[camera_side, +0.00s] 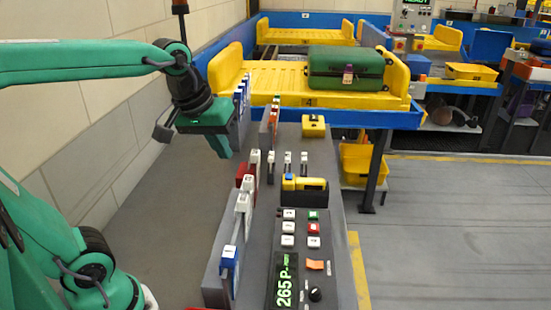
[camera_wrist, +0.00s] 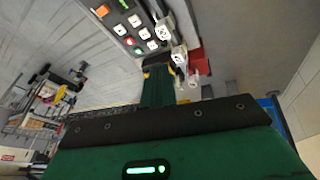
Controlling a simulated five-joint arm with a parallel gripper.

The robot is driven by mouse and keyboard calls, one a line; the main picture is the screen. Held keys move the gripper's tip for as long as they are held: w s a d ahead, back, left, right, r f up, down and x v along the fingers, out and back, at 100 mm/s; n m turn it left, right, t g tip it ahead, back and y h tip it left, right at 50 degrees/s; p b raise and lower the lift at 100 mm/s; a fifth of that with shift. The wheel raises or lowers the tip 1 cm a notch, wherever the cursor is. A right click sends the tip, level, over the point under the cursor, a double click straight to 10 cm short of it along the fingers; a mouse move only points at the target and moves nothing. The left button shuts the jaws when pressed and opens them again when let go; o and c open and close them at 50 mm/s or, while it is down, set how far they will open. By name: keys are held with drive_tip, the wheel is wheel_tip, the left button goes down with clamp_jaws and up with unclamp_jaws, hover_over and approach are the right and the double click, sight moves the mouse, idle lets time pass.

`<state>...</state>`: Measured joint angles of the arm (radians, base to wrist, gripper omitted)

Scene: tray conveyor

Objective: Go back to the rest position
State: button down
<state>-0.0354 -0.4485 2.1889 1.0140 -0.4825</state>
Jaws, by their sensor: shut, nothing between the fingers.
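My gripper (camera_side: 222,146) is green and hangs in the air at the upper left of the console in the side view, pointing down. Its fingers are together and hold nothing. It is to the left of the rack of tags and apart from it as far as I can tell. In the wrist view my gripper (camera_wrist: 158,88) shows as a dark green finger block reaching toward the console's buttons.
A green suitcase (camera_side: 346,68) lies on a yellow tray (camera_side: 270,78) behind. The wall is left.

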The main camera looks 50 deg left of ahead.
drive_tip(key=s+d+f+m+t, duration=0.1)
drive_tip(key=s+f+m, duration=0.3)
drive_tip(key=s+m, duration=0.2)
drive_tip(key=shift+s+f, duration=0.25)
drive_tip(key=shift+s, duration=0.3)
